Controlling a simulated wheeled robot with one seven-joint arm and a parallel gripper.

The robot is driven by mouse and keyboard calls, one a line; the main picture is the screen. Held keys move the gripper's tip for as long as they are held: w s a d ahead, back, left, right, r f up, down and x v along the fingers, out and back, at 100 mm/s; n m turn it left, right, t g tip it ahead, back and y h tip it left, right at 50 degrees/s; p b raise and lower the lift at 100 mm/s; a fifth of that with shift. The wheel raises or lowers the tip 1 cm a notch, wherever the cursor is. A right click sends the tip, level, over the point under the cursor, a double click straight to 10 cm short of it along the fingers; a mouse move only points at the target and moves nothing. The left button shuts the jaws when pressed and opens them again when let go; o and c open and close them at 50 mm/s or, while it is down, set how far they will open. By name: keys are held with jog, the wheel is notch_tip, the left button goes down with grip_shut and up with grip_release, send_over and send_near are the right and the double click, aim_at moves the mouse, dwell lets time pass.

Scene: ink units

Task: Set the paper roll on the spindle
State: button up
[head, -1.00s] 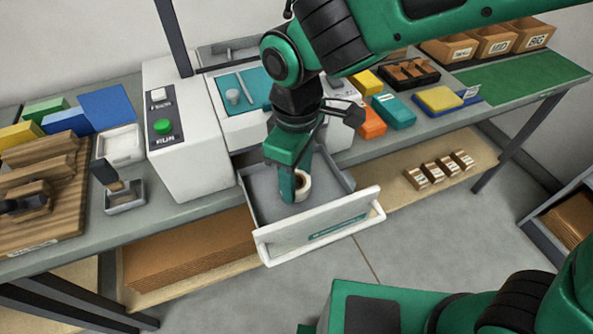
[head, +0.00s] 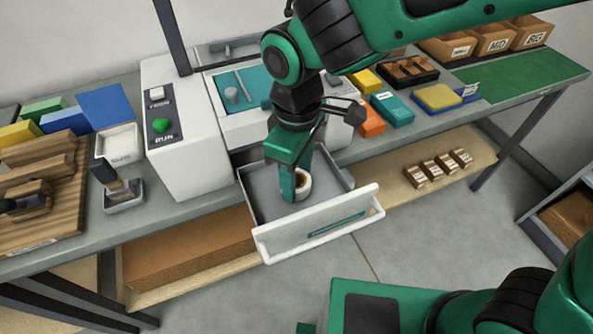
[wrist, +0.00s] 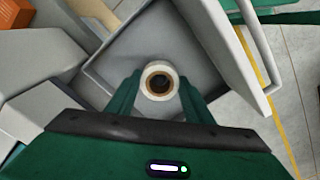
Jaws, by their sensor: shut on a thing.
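The white paper roll (head: 303,186) with a brown core stands in the open drawer (head: 265,190) of the white machine; it also shows in the wrist view (wrist: 159,81), its core opening facing the camera. My gripper (head: 297,187) reaches down into the drawer, and in the wrist view its two green fingers (wrist: 158,93) are shut on the roll, one on each side. Whether the roll touches the drawer floor I cannot tell.
The white machine (head: 190,140) has a green RUN button (head: 160,125). The drawer front (head: 320,225) rises as a wall near my gripper. Orange and teal boxes (head: 392,110) stand right of the machine. A green mat (head: 520,72) lies clear at the far right.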

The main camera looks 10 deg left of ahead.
aim_at(297, 183)
jog(key=shift+f, duration=0.6)
dwell(0.3)
jog(key=o, duration=0.9)
jog(key=shift+c, duration=0.2)
jog(key=shift+r, duration=0.1)
notch_tip(297, 183, up, 11)
dwell(0.6)
jog(key=shift+w, duration=0.1)
